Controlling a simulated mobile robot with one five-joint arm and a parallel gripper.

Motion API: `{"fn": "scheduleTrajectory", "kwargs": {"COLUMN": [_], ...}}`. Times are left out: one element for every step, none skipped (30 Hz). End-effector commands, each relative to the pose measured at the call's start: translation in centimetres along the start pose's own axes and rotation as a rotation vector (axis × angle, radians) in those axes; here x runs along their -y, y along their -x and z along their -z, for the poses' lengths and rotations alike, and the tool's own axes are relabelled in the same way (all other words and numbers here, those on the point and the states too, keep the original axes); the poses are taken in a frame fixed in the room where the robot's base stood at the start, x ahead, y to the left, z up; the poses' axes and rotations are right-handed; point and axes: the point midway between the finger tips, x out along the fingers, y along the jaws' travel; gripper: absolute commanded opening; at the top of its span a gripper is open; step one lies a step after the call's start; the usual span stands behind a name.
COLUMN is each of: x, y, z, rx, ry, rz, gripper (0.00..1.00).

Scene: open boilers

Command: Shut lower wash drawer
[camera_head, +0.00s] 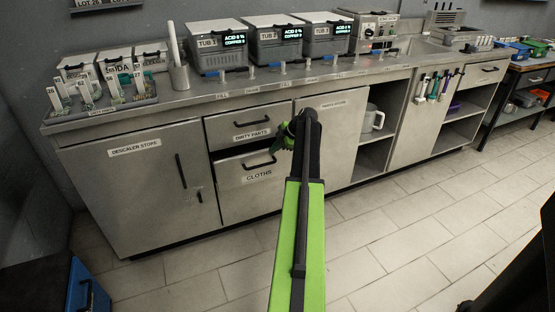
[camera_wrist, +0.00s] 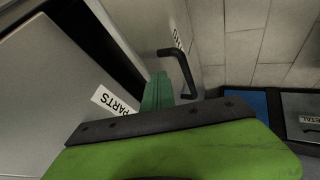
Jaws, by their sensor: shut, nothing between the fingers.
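The lower drawer (camera_head: 232,180), labelled CLOTHS, sits under the DIRTY PARTS drawer (camera_head: 222,131). A dark gap along its top edge shows it standing partly open. Its black bar handle (camera_head: 259,163) also shows in the wrist view (camera_wrist: 187,72). My gripper (camera_head: 285,138) is in front of the drawers, near the right end of the CLOTHS handle. In the wrist view, the green fingers of my gripper (camera_wrist: 158,92) are together and empty, close beside the handle. I cannot tell whether they touch the drawer front (camera_wrist: 150,25).
A descaler cupboard door (camera_head: 130,200) is shut at left. Another cabinet door (camera_head: 340,135) stands right of the drawers, partly behind my arm. The steel counter (camera_head: 190,98) carries tubs and a tray above. A blue box (camera_head: 88,290) is at the lower left. The tiled floor is clear.

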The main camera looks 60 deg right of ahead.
Motion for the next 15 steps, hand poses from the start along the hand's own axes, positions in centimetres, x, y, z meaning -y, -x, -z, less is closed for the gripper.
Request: {"fn": "scheduleTrajectory", "kwargs": {"x": [-0.9, -1.3, -1.7, -2.0, -2.2, -2.5, -2.6, -2.8, -2.9, -3.0, -3.1, -3.1, -3.2, -3.2, -3.2], "y": [-0.4, -0.6, -0.8, -0.9, -1.1, -1.2, -1.3, -1.4, -1.4, -1.5, -1.5, -1.6, -1.6, -1.6, -1.6], "z": [-0.2, -0.2, -0.2, -0.2, -0.2, -0.2, -0.2, -0.2, -0.2, -0.2, -0.2, -0.2, -0.2, -0.2, -0.2], "rx": [0.001, 0.001, 0.001, 0.001, 0.001, 0.002, 0.002, 0.002, 0.002, 0.002, 0.002, 0.002, 0.002, 0.002, 0.002], "ry": [0.0, 0.0, 0.0, 0.0, -0.001, -0.001, -0.001, -0.001, -0.002, -0.002, -0.002, -0.002, -0.002, -0.002, -0.002], "rz": [0.0, -0.001, -0.001, -0.001, -0.001, -0.001, -0.001, -0.001, -0.002, -0.002, -0.002, -0.002, -0.002, -0.002, -0.002], "gripper": [0.0, 0.0, 0.0, 0.0, 0.0, 0.0, 0.0, 0.0, 0.0, 0.0, 0.0, 0.0, 0.0, 0.0, 0.0]}}
